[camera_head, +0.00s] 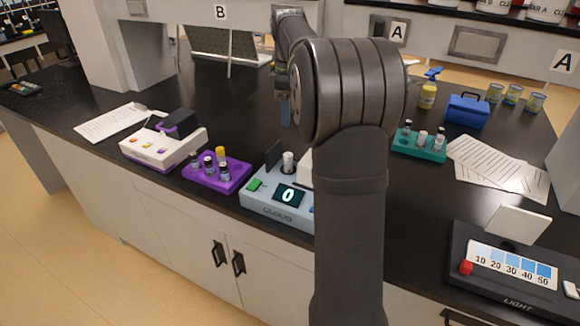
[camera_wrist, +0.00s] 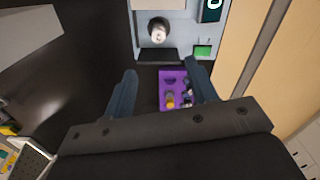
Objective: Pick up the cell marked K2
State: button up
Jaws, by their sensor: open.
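No K2 mark can be read in either view. A purple rack (camera_head: 230,185) holds several small cells, including dark-capped ones (camera_head: 208,167) and a yellow-capped one (camera_head: 220,153). The rack also shows in the wrist view (camera_wrist: 167,77), beyond and between my fingers. A white-topped cell (camera_head: 288,160) stands in the well of the pale blue CLOUD meter (camera_head: 262,201); it also shows in the wrist view (camera_wrist: 157,29). A teal rack (camera_head: 430,154) holds more cells at right. My gripper (camera_wrist: 161,67) is open and empty above the bench; my arm mostly hides it in the head view.
The meter display (camera_head: 289,195) reads 0, with its lid raised. A white device (camera_head: 150,148) stands left of the purple rack. A LIGHT box (camera_head: 505,290), papers (camera_head: 500,168) and a blue case (camera_head: 467,111) lie at right. The bench behind the racks is mostly clear.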

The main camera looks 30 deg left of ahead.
aim_at(288, 155)
notch_tip(288, 155, down, 12)
jog(key=shift+r, duration=0.25)
jog(key=shift+w+a+f, duration=0.1)
jog(key=shift+f, duration=1.4)
jog(key=shift+w+a+f, duration=0.1)
jog(key=shift+f, duration=1.35)
jog(key=c, duration=1.1)
